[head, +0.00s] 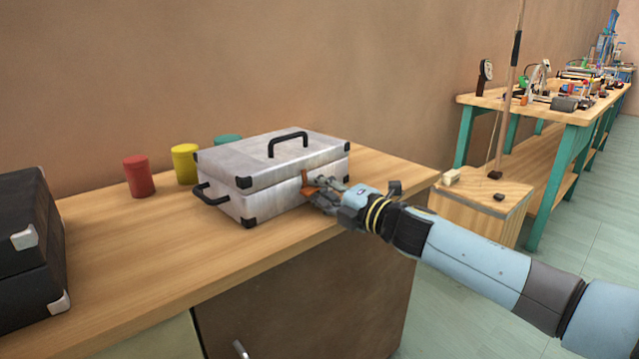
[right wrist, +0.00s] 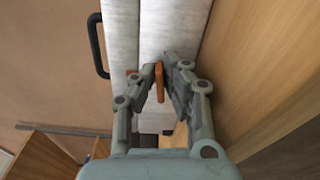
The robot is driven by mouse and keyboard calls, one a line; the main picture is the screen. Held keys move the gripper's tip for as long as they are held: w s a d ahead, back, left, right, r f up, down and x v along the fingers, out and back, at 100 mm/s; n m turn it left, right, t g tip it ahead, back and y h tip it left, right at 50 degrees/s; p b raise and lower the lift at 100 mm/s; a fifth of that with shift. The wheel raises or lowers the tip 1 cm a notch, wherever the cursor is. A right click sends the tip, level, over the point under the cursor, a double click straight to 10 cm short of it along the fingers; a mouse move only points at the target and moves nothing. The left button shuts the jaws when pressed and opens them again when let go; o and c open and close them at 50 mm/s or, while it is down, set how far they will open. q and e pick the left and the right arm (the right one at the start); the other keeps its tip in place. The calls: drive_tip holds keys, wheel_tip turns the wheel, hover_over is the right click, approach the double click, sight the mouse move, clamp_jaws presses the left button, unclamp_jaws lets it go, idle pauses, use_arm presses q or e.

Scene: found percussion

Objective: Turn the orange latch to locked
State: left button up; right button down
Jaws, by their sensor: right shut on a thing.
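A silver case (head: 273,172) with black corners and black handles stands closed on the wooden counter. The orange latch (head: 306,182) is on its front face, toward the right. My right gripper (head: 318,188) is at that face, shut on the latch. In the right wrist view the latch (right wrist: 160,84) shows as a narrow orange bar between the fingers of my right gripper (right wrist: 163,70), running roughly along the fingers. The fingers partly hide the latch in the head view. My left gripper is not in view.
A black case (head: 30,250) sits at the left end of the counter (head: 160,270). A wooden box (head: 478,205) with a pole and cluttered benches (head: 540,110) are at the right.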

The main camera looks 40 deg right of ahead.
drive_tip(key=shift+m+p, duration=0.35)
drive_tip(key=shift+m, duration=0.45)
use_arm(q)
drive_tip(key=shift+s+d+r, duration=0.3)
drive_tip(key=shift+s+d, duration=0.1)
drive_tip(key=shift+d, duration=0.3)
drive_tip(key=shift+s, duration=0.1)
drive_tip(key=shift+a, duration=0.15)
